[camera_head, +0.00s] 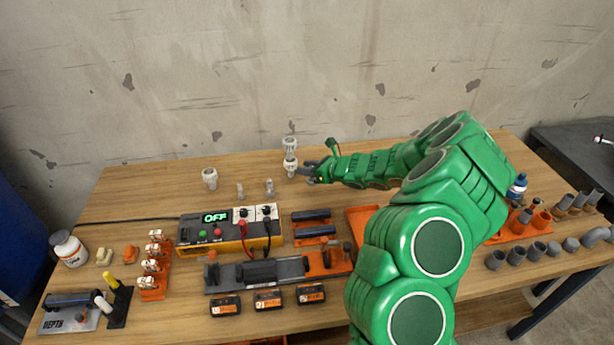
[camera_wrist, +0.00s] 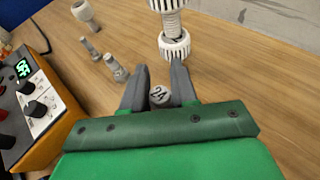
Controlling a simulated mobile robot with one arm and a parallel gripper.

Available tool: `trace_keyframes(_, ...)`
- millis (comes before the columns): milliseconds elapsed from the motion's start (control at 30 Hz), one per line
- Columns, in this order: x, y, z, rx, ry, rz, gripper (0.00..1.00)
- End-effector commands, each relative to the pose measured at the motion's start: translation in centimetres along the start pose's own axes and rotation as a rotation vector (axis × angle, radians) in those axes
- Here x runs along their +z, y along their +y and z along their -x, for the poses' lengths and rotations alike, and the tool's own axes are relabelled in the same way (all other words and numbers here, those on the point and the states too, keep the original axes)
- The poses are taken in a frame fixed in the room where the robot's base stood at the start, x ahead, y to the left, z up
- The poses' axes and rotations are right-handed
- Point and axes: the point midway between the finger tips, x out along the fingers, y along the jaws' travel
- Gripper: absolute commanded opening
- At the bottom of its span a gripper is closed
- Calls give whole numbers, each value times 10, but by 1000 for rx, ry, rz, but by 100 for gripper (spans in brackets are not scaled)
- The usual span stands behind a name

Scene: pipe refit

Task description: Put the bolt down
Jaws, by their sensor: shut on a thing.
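My gripper (camera_wrist: 160,80) is shut on a small grey bolt (camera_wrist: 159,97) with "24" marked on its round end. The bolt sits between the two dark fingers, and its lower part is hidden. In the head view, my gripper (camera_head: 310,172) is low over the rear middle of the wooden table, and I cannot make out the held bolt there. I cannot tell whether the bolt touches the table. Two other grey bolts, one left (camera_head: 240,191) and one right (camera_head: 269,187), stand to the left of my gripper; both show in the wrist view (camera_wrist: 90,47) (camera_wrist: 116,68).
A white threaded fitting with two ribbed nuts (camera_wrist: 172,45) stands close beyond my fingertips. Another white fitting (camera_head: 210,178) stands further left. A yellow-and-grey control box (camera_head: 203,232) reading OFF is left of the gripper. Bare wood (camera_head: 345,205) lies around the bolts.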

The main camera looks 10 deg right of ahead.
Motion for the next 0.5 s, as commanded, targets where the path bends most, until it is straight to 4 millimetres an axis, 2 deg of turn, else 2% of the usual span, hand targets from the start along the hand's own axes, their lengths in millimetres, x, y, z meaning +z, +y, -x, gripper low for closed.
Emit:
trace_keyframes(400, -9, -9, -13, 0, -2, 2, 0)
trace_keyframes(500, -19, -9, -17, 0, -1, 0, 0)
